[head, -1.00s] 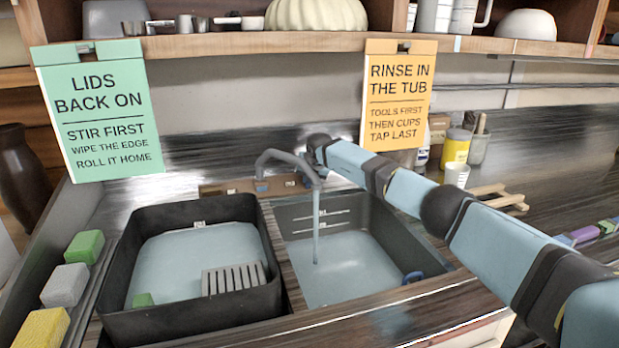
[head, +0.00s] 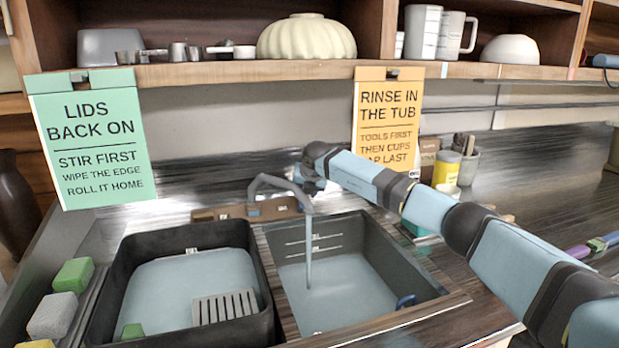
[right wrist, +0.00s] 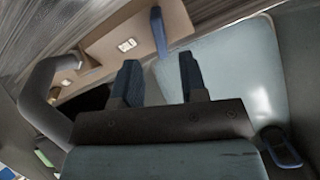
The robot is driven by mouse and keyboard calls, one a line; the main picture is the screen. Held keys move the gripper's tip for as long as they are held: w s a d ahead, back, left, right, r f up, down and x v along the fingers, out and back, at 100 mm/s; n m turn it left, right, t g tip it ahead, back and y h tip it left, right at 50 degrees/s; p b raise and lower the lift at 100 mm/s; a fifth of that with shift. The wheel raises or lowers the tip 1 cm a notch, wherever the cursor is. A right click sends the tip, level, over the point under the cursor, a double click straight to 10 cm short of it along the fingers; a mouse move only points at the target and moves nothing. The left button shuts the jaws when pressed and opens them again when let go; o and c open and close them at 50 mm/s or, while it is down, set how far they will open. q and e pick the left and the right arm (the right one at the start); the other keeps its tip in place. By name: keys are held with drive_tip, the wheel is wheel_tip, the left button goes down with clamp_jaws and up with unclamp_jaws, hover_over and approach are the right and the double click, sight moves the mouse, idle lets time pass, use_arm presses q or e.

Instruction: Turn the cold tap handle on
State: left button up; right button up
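The grey tap (head: 268,181) arches over the right basin (head: 345,230), and a thin pale stream falls from its spout. In the right wrist view, a blue lever handle (right wrist: 158,32) stands on the wooden back plate (right wrist: 120,45), with the grey spout (right wrist: 40,95) to its left. My right gripper (right wrist: 158,75) has its two dark fingers apart with nothing between them. The blue lever shows just beyond the gap, apart from the fingers. In the head view my right wrist is behind the spout, and its fingertips are hard to make out. My left gripper is out of view.
A black tub (head: 250,325) with pale water and a grey rack stands left of the basin. Sponges (head: 72,275) lie at far left. An orange sign (head: 388,110) hangs behind my right arm. A yellow pot (head: 446,168) stands beyond it.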

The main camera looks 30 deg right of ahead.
drive_tip(key=v, duration=0.7)
drive_tip(key=shift+f, duration=0.1)
